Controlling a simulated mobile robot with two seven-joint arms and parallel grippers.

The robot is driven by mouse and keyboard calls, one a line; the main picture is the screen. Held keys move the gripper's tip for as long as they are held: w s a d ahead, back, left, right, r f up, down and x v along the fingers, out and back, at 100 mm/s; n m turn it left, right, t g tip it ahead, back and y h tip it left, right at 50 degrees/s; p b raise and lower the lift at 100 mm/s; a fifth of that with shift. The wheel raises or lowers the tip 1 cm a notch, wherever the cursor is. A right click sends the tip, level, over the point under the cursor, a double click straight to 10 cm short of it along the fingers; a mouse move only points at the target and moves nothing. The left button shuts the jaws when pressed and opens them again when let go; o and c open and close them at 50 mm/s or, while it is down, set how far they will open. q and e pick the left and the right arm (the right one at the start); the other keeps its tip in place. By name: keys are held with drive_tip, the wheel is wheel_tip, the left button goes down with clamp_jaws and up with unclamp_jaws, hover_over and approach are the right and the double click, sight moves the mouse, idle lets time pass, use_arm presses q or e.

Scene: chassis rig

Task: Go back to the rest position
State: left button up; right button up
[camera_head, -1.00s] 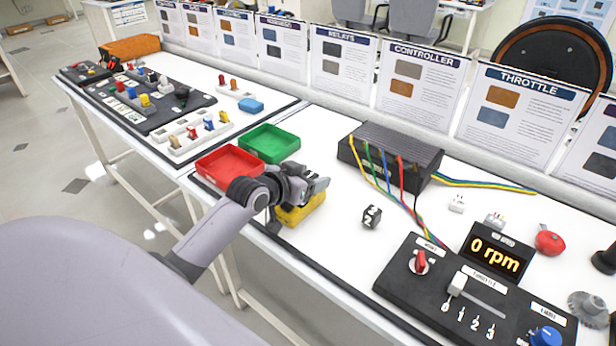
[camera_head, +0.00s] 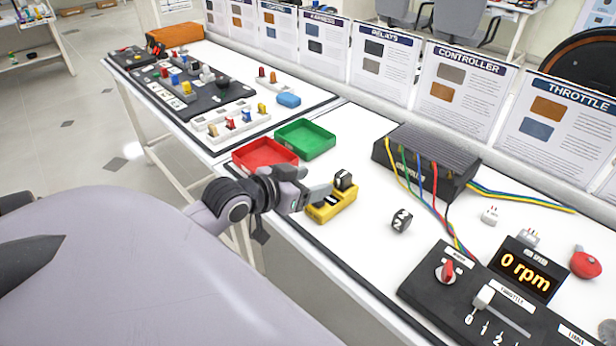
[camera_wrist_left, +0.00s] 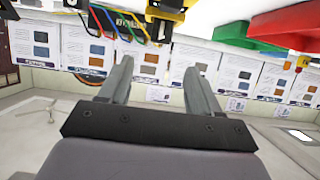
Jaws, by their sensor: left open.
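My left gripper (camera_head: 308,193) is over the front edge of the white table, with its fingers pointing right toward a yellow block-shaped device (camera_head: 331,206) with a black knob on top. In the left wrist view, the two grey fingers of my left gripper (camera_wrist_left: 158,92) stand well apart with nothing between them. The yellow device (camera_wrist_left: 166,12) shows beyond the fingers at the top of that view, apart from them. My right gripper is in neither view.
A red tray (camera_head: 265,153) and a green tray (camera_head: 306,139) lie behind the left gripper. A board of fuses (camera_head: 180,90) lies at far left.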

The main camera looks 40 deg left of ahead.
use_arm(q)
drive_tip(key=shift+s, duration=0.1)
idle(0.5)
drive_tip(key=s+d+f+m+g, duration=0.1)
drive_tip(key=s+d+f+g, duration=0.45)
drive_tip(key=s, duration=0.55)
drive_tip(key=s+d+f+g, duration=0.5)
drive_tip(key=s+d+f, duration=0.15)
drive_tip(key=s, duration=0.35)
drive_tip(key=w+d+f+t+h+p, duration=0.1)
drive_tip(key=w+d+f+t+p, duration=0.2)
drive_tip(key=w+t, duration=0.3)
drive_tip(key=shift+f+m+t+p, duration=0.3)
drive_tip(key=shift+f+t+p, duration=0.1)
drive_tip(key=shift+f+t, duration=0.3)
drive_tip(key=shift+r, duration=0.1)
